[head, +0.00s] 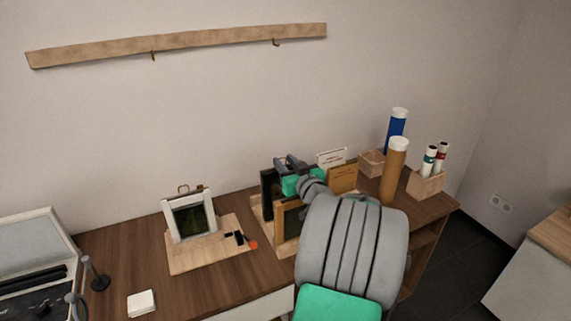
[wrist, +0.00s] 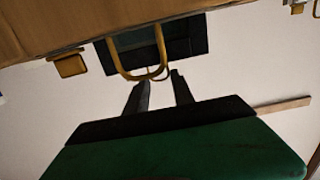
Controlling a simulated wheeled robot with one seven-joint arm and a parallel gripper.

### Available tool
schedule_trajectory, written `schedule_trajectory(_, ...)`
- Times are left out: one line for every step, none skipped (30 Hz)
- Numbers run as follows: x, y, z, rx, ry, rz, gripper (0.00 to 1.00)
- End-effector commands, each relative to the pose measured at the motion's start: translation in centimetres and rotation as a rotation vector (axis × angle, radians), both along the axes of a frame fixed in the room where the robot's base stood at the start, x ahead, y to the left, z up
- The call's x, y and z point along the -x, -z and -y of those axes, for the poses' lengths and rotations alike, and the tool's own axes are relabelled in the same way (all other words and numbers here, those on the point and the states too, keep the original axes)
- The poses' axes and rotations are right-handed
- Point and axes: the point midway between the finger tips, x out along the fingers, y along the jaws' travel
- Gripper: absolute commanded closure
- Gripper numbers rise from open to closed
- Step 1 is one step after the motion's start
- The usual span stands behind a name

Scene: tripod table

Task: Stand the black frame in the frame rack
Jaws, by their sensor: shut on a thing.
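The black frame (head: 267,190) is upright at the light wooden frame rack (head: 257,222), partly hidden by my gripper and a brown frame in front. I cannot tell whether its lower edge is seated in a slot. My gripper (head: 289,182) is at the frame's top, its fingertips hidden in the head view. In the wrist view the black frame (wrist: 192,45) lies beyond the fingers, with a brass loop (wrist: 109,45) before it. My gripper (wrist: 160,82) is shut on the frame by its loop end; the exact contact is unclear.
A brown-gold frame (head: 287,220) stands in the rack's front. A white frame (head: 190,216) stands on a wooden base (head: 195,257) to the left. A tan tube (head: 394,170), a blue tube (head: 396,128) and small boxes stand right. A wooden rail (head: 180,45) hangs on the wall.

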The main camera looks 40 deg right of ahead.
Motion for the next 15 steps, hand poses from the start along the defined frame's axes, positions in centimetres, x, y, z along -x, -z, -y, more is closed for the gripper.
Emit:
schedule_trajectory(0.0, 0.5, 0.0, 0.002, 0.0, 0.002, 1.0)
schedule_trajectory(0.0, 0.6, 0.0, 0.002, 0.0, 0.002, 1.0)
schedule_trajectory(0.0, 0.8, 0.0, 0.002, 0.0, 0.002, 1.0)
schedule_trajectory(0.0, 1.0, 0.0, 0.002, 0.0, 0.002, 1.0)
schedule_trajectory(0.0, 1.1, 0.0, 0.002, 0.0, 0.002, 1.0)
schedule_trajectory(0.0, 1.3, 0.0, 0.001, -0.001, 0.002, 1.0)
schedule_trajectory(0.0, 1.4, 0.0, 0.002, -0.001, 0.001, 1.0)
schedule_trajectory(0.0, 1.6, 0.0, 0.002, -0.001, 0.001, 1.0)
schedule_trajectory(0.0, 1.8, 0.0, 0.002, -0.001, 0.001, 1.0)
schedule_trajectory(0.0, 1.9, 0.0, 0.002, -0.001, 0.001, 1.0)
schedule_trajectory(0.0, 2.1, 0.0, 0.002, -0.001, 0.001, 1.0)
schedule_trajectory(0.0, 2.3, 0.0, 0.002, -0.002, 0.001, 1.0)
schedule_trajectory(0.0, 2.4, 0.0, 0.002, -0.002, 0.001, 1.0)
schedule_trajectory(0.0, 2.6, 0.0, 0.002, -0.002, 0.001, 1.0)
schedule_trajectory(0.0, 2.8, 0.0, 0.002, -0.002, 0.001, 1.0)
